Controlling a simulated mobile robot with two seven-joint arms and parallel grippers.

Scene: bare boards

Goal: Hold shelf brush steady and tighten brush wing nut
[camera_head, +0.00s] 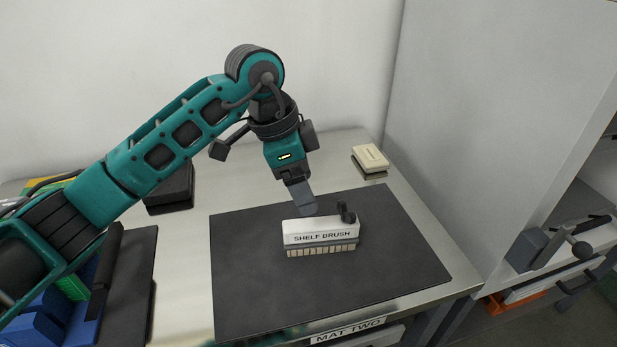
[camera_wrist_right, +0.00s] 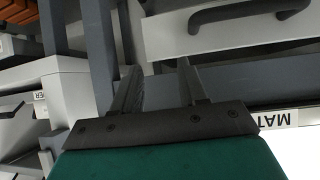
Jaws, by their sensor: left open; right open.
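The shelf brush (camera_head: 320,232) lies on a dark mat (camera_head: 400,262) in the head view, with a white labelled body and pale bristles toward the front. A black wing nut (camera_head: 346,212) sits on its top at the right end. My left gripper (camera_head: 306,208) points down just behind the brush's top, left of the wing nut. It is open, though its fingers overlap in this view, and I cannot tell whether it touches the brush. My right gripper (camera_wrist_right: 157,82) is open and empty in the right wrist view, with no brush in sight there.
The mat lies on a steel counter labelled MAT TWO (camera_head: 347,331). A cream block (camera_head: 370,157) stands at the back right, and a dark box (camera_head: 171,190) at the back left. A tall grey panel (camera_head: 480,120) bounds the right side. A dark drawer handle (camera_wrist_right: 245,14) shows near my right gripper.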

